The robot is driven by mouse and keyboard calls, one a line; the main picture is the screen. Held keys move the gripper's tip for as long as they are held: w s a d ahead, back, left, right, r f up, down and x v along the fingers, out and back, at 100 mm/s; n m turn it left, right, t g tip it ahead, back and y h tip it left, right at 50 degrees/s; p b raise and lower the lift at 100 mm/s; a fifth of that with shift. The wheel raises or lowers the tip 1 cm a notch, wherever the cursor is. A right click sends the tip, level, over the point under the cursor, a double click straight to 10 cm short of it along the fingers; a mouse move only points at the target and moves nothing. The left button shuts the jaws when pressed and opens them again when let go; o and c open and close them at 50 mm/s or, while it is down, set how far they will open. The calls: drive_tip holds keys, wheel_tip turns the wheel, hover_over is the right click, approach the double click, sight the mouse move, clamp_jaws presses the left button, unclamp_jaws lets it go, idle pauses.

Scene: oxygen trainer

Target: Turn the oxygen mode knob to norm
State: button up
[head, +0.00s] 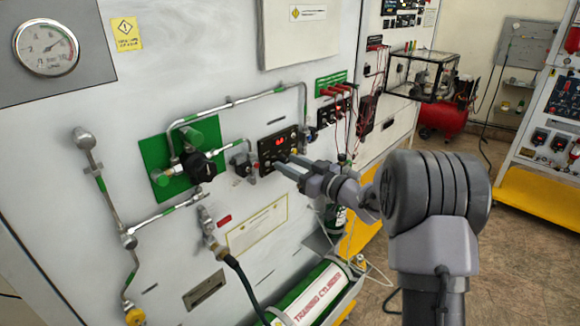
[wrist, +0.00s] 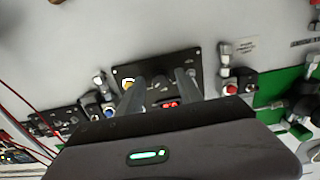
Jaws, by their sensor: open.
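A black control panel (head: 267,147) with a lit red display (head: 279,141) is on the white wall panel in the head view. My gripper (head: 284,164) reaches in from the right, its fingertips at the lower part of this panel. In the wrist view the panel (wrist: 203,66) lies behind the two spread fingers of my gripper (wrist: 157,88). Small dark controls (wrist: 160,82) show between the fingers. The frames are too small to tell which is the oxygen mode knob or where it points. I see nothing held, and cannot tell whether the fingers touch a control.
A green plate (head: 150,150) with a black regulator (head: 201,167) and metal pipes is left of the panel. A green-and-white training cylinder (head: 318,292) lies below. Red cables (head: 337,91) hang to the upper right. A clear box (head: 424,75) juts out farther right.

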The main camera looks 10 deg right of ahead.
drive_tip(key=shift+w+a, duration=0.1)
drive_tip(key=shift+w, duration=0.05)
clamp_jaws()
